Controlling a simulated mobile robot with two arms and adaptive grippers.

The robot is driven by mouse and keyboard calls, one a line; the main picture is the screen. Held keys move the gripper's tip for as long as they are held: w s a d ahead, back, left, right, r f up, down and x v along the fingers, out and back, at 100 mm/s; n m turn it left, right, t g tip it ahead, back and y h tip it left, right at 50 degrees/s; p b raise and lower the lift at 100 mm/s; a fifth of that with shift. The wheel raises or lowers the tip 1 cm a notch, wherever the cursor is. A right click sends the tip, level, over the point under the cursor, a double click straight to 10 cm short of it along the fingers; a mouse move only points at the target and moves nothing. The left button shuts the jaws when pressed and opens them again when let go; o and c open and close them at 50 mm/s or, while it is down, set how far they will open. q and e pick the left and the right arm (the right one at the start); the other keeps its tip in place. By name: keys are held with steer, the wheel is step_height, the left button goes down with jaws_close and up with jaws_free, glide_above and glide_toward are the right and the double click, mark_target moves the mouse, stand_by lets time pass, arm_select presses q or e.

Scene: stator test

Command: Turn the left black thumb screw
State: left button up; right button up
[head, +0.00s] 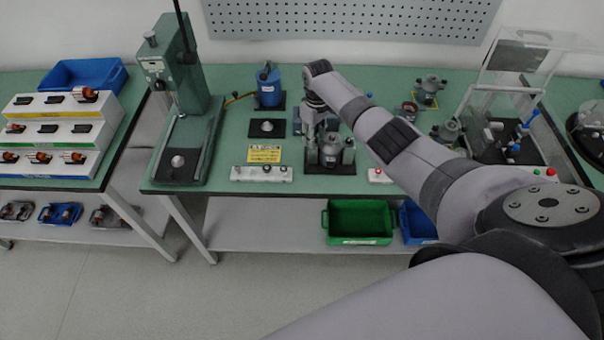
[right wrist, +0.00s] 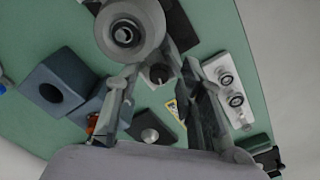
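The test fixture (head: 332,158) stands on a black base on the green bench, with a grey metal cylinder. My right gripper (head: 317,122) is over its left side, partly covering it. In the right wrist view the round grey cylinder (right wrist: 128,32) is at the top. A small dark knob, apparently the left black thumb screw (right wrist: 160,73), lies between the fingertips of my right gripper (right wrist: 160,80). The fingers are apart, and a gap shows on both sides of the knob. In the head view the thumb screw cannot be made out. My left gripper is not in view.
A green press (head: 192,80) stands at the left, with a blue motor (head: 269,87) to its right. A white switch panel (head: 261,174) and a yellow label (head: 264,154) lie left of the fixture. Grey fixtures (head: 429,88) stand at the right. A green bin (head: 358,222) is below.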

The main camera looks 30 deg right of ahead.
mark_target(315, 138)
steer(key=n, duration=0.1)
steer(key=n+b, duration=0.1)
steer(key=shift+d+f+n, duration=0.15)
steer(key=shift+f+n, duration=0.05)
steer(key=shift+n, duration=0.2)
steer(key=n+b, duration=0.4)
steer(key=n, duration=0.2)
step_height(315, 138, up, 17)
steer(key=b, duration=0.3)
steer(key=s+a+f, duration=0.3)
steer(key=a+f, duration=0.3)
steer(key=f, duration=0.2)
steer(key=s+a+f, duration=0.4)
steer(key=a+f, duration=0.1)
steer(key=f, duration=0.3)
steer(key=s+a+f+m+t, duration=0.1)
steer(key=s+a+f+m, duration=0.1)
steer(key=s+a+f, duration=0.2)
steer(key=s+a+f+m+t+y, duration=0.1)
steer(key=s+a+f, duration=0.3)
steer(key=s, duration=0.7)
steer(key=shift+f+m+b, duration=0.4)
steer(key=shift+f+m, duration=0.4)
steer(key=shift+f, duration=0.05)
steer(key=shift+s, duration=0.1)
